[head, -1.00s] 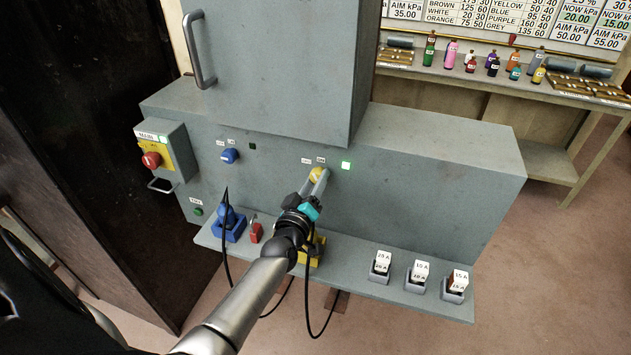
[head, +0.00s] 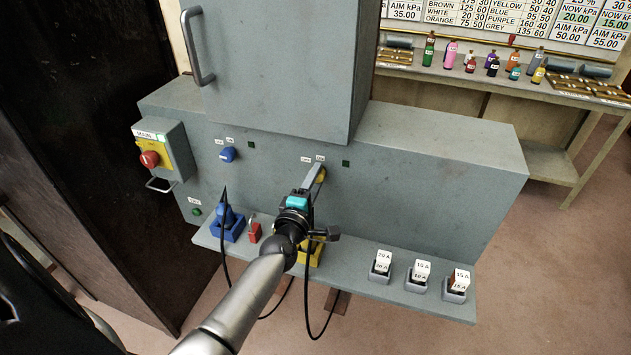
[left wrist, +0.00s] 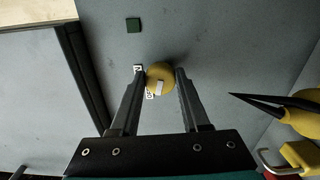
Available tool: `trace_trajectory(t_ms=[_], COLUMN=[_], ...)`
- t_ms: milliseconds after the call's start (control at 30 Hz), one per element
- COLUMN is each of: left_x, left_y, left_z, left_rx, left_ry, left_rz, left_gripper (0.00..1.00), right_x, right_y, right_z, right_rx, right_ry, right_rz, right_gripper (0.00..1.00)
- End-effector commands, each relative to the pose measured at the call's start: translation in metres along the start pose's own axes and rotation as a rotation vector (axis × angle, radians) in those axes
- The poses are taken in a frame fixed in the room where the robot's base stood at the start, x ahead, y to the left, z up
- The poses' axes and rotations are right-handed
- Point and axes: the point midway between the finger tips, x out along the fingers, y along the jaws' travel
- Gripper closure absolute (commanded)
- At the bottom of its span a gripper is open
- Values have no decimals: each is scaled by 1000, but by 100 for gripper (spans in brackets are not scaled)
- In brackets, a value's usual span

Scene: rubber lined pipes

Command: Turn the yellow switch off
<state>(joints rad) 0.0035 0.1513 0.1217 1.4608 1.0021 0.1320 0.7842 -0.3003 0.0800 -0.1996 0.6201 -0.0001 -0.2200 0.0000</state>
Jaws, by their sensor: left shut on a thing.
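The yellow switch (head: 322,175) is a round knob on the front of the grey cabinet, right of centre, mostly hidden in the head view by my fingers. The left wrist view shows the yellow knob (left wrist: 160,76) with a white mark on its face, between my two fingers. My left gripper (head: 315,176) is shut on the knob, with its hand turned about the knob's axis. The small square lamp (head: 346,163) beside the switch is dark; it also shows dark green in the left wrist view (left wrist: 133,25). My right gripper is not in view.
A blue switch (head: 227,155) is to the left. The MAIN box has a red knob (head: 149,159) and a lit green lamp (head: 162,136). A blue plug (head: 228,226), red padlock (head: 254,233), yellow socket (head: 313,254) and fuses (head: 420,273) stand on the ledge. Black cables hang near my arm.

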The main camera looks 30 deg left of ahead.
Motion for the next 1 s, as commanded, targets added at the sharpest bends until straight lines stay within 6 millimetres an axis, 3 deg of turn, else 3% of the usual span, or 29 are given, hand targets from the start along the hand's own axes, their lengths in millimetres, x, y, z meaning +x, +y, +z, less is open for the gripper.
trace_trajectory(t_ms=[400,967,1000], left_x=[0,0,0], left_y=[-1,0,0], left_z=[0,0,0], left_rx=[-192,-221,-221], left_ry=[-1,-1,-1], left_rz=[-2,-2,-2], left_gripper=[100,100,51], right_x=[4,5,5], right_y=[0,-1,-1], right_z=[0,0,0], right_rx=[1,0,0], right_ry=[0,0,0], right_rz=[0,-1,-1], right_gripper=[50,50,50])
